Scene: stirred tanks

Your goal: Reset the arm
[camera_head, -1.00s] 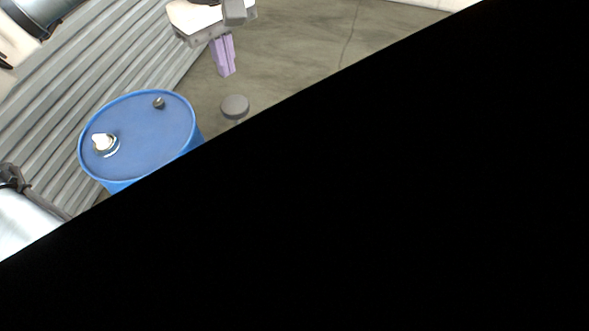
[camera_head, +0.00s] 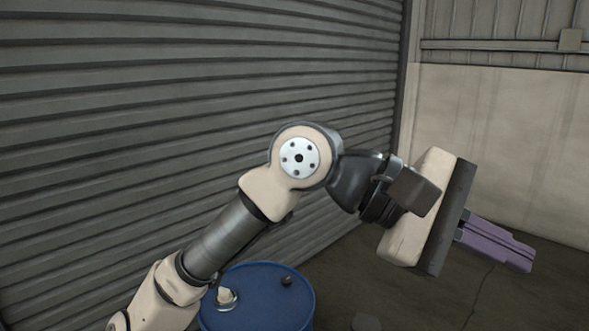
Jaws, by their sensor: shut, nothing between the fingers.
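My gripper (camera_head: 520,259) is at the right of the view, with its purple fingers together and nothing between them. It points to the right and slightly down, held up in the air in front of the pale wall and floor. My arm rises from the lower left, bends at a joint near the middle of the view and runs on to the gripper. The arm passes in front of part of a blue drum.
The blue drum (camera_head: 265,308) stands at the bottom, below the arm's bend, with a white cap and a small dark plug on its lid. A grey corrugated shutter (camera_head: 150,120) fills the left. A pale wall (camera_head: 505,140) is behind at right. Bare floor lies at lower right.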

